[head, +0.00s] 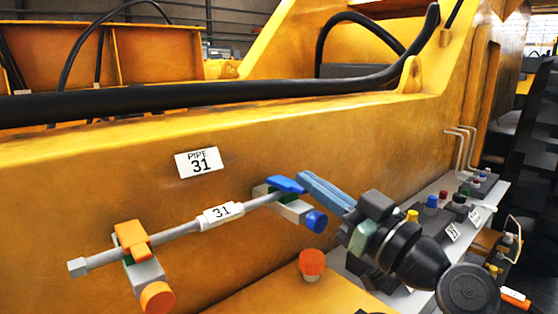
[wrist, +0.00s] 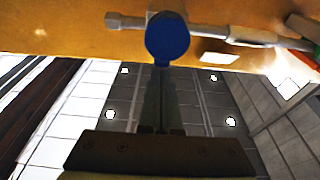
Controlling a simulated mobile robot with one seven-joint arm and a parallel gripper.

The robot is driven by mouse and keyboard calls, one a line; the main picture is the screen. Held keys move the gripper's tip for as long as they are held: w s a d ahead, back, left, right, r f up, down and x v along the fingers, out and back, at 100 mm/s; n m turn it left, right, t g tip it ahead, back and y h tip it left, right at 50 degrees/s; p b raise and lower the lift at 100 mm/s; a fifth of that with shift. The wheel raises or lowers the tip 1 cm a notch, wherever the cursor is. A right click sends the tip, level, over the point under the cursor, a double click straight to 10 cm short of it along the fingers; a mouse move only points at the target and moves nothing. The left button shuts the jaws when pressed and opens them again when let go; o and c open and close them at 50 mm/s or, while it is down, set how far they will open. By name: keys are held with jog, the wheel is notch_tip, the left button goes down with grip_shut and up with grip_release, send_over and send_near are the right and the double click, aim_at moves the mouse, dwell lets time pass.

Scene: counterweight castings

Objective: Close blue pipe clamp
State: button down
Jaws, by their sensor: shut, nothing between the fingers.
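A grey pipe (head: 178,232) with a white "31" tag runs along the yellow casting. The blue pipe clamp's flap (head: 287,185) is at the pipe's right end, tilted over it; whether it sits fully down is unclear. A blue knob (head: 316,222) is on the clamp's grey body (head: 292,209). My gripper (head: 304,179) is shut and empty, its fingertips right beside the flap; contact cannot be told. In the wrist view a round blue part of the clamp (wrist: 167,38) is just beyond my shut fingers (wrist: 160,76) and covers part of the pipe (wrist: 213,31).
An orange clamp (head: 132,238) with an orange knob (head: 157,297) holds the pipe's left part. A "PIPE 31" label (head: 198,162) is above. An orange-capped post (head: 312,264) stands below my gripper. A ledge with several small coloured fittings (head: 452,231) is at right. A black hose (head: 230,94) runs above.

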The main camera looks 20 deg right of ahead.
jog(key=f+b, duration=0.1)
jog(key=b, duration=0.2)
jog(key=shift+s+f+t, duration=0.1)
jog(key=shift+f+t, duration=0.1)
jog(key=shift+t, duration=0.2)
jog(key=shift+t+y+b, duration=0.3)
jog(key=shift+b, duration=0.45)
